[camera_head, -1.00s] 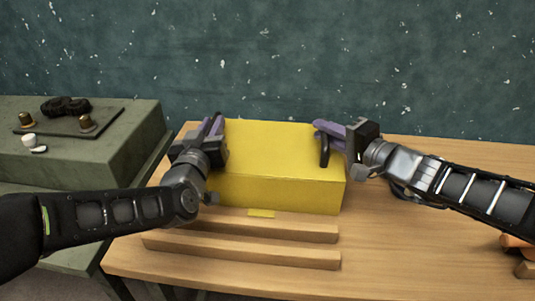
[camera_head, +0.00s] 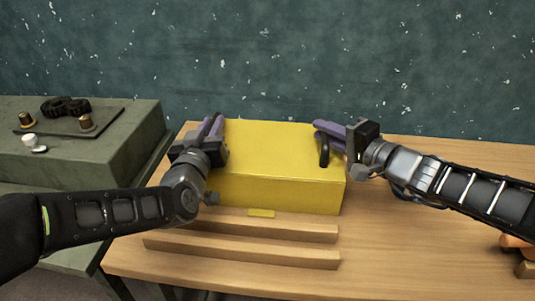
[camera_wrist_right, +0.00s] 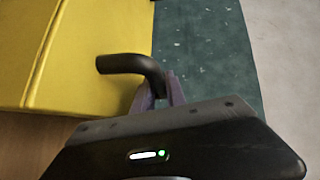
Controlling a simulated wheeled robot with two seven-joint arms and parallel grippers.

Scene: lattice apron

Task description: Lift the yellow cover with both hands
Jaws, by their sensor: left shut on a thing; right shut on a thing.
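The yellow cover (camera_head: 270,165) is a box shape on the wooden table, and it also fills the upper left of the right wrist view (camera_wrist_right: 70,50). My left gripper (camera_head: 215,128) is at its left end, shut; the handle there is hidden behind the gripper. My right gripper (camera_head: 326,130) is at its right end, shut on a dark bent handle (camera_head: 324,152). The handle also shows between the purple fingers in the right wrist view (camera_wrist_right: 135,66). I cannot tell any gap between the cover and the table.
Two wooden strips (camera_head: 240,250) lie in front of the cover, with a small yellow tab (camera_head: 261,213) by them. A green cabinet (camera_head: 90,160) at left carries a dark tray (camera_head: 70,122) with small parts. Orange and wooden pieces (camera_head: 518,250) sit at the right edge.

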